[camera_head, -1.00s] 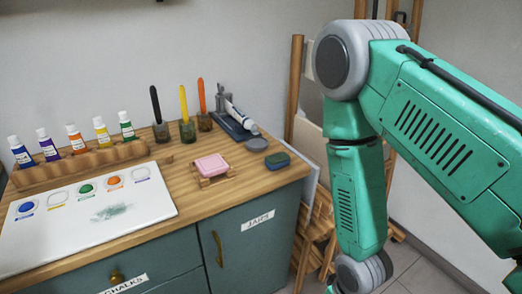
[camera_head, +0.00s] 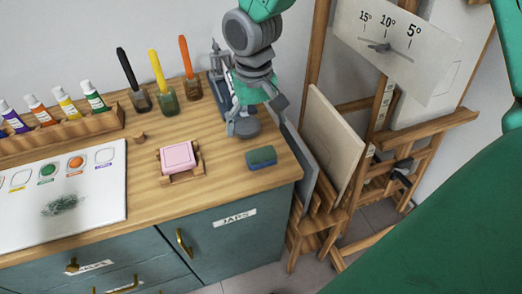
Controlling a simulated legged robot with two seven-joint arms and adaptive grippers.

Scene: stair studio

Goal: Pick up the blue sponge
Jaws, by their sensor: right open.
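The blue sponge (camera_head: 262,157), a small block with a dark green-blue top, lies flat near the right front corner of the wooden cabinet top (camera_head: 215,185). My right gripper (camera_head: 256,114) comes down from the top of the view and points downward. Its fingers are spread and empty. It is behind the sponge and a little to its left in the picture, apart from it. The gripper partly covers a grey round piece (camera_head: 246,128) on the top. My left gripper is not in view.
A pink block (camera_head: 178,157) rests on a wooden holder left of the sponge. Jars with black, yellow and orange sticks (camera_head: 166,104) stand behind it. A grey tray (camera_head: 217,92) is partly hidden by the gripper. An easel with boards (camera_head: 335,140) stands close to the cabinet's right edge.

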